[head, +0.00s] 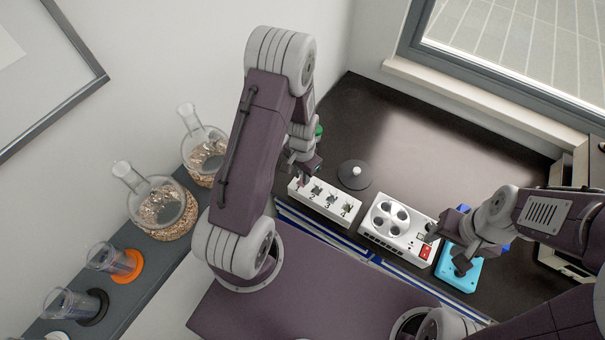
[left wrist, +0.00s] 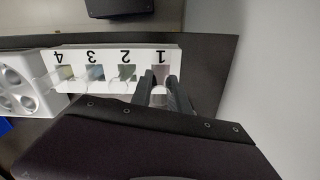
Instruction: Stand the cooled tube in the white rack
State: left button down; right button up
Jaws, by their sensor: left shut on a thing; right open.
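The white rack (head: 325,200) stands on the dark bench, its slots numbered 1 to 4. It also fills the middle of the left wrist view (left wrist: 140,58). My left gripper (head: 303,172) is at the slot 1 end of the rack. In the left wrist view its fingers (left wrist: 159,92) are shut on a clear tube (left wrist: 160,98) at slot 1. The fingers hide part of the tube, so I cannot tell how deep it sits. Clear tubes show at the other slots. My right gripper (head: 448,250) is open, above the blue block.
A white device (head: 398,226) with round wells and a red switch stands right of the rack. A blue block (head: 459,270) is beyond it. A black disc (head: 355,176) with a white knob lies behind the rack. Flasks (head: 163,207) stand on the left shelf. The back bench is clear.

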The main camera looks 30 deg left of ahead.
pick_arm(q)
jog(key=shift+f+b, duration=0.65)
jog(key=shift+f, duration=0.3)
jog(key=c, duration=1.2)
grip_release()
jog(key=shift+r, duration=0.1)
notch_tip(320, 180, up, 7)
jog(key=p, duration=0.6)
jog(key=shift+r+p, duration=0.15)
jog(key=shift+p, duration=0.2)
jog(key=shift+f, duration=0.2)
